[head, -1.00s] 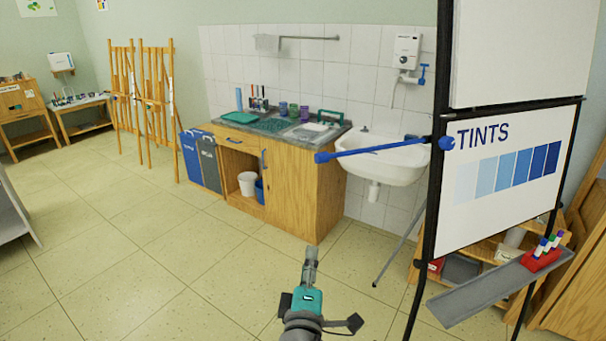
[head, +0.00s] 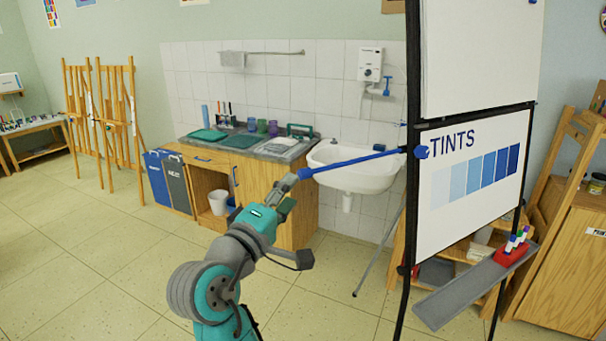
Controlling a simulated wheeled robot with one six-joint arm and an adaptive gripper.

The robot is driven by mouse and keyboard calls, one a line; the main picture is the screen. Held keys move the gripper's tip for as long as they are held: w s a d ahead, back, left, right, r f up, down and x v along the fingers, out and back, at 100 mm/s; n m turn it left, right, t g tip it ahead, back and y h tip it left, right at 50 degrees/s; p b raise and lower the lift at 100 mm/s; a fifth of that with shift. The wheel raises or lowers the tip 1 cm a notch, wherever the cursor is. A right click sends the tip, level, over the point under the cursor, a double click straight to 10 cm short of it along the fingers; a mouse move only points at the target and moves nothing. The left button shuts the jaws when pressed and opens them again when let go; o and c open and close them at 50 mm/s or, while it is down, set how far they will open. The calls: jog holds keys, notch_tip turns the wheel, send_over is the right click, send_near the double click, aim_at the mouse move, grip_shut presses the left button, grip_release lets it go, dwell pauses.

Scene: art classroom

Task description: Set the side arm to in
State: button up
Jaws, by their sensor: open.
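The side arm is a blue rod (head: 358,160) that sticks out to the left from the black frame of the flip-chart board (head: 470,180). It ends in a blue knob (head: 305,174) and pivots at a blue hub (head: 421,152) on the frame's left post. My gripper (head: 284,190) is open, just left of and slightly below the knob. Its fingers are small and partly hidden by its own body. I cannot tell whether they touch the knob.
A white sink (head: 357,168) and a wooden counter (head: 262,182) stand behind the rod. A grey tray (head: 476,288) with a red marker holder (head: 512,253) juts from the board's lower part. Tiled floor (head: 100,255) is free at the left.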

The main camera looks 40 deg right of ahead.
aim_at(301, 179)
jog(key=x, duration=0.8)
grip_shut()
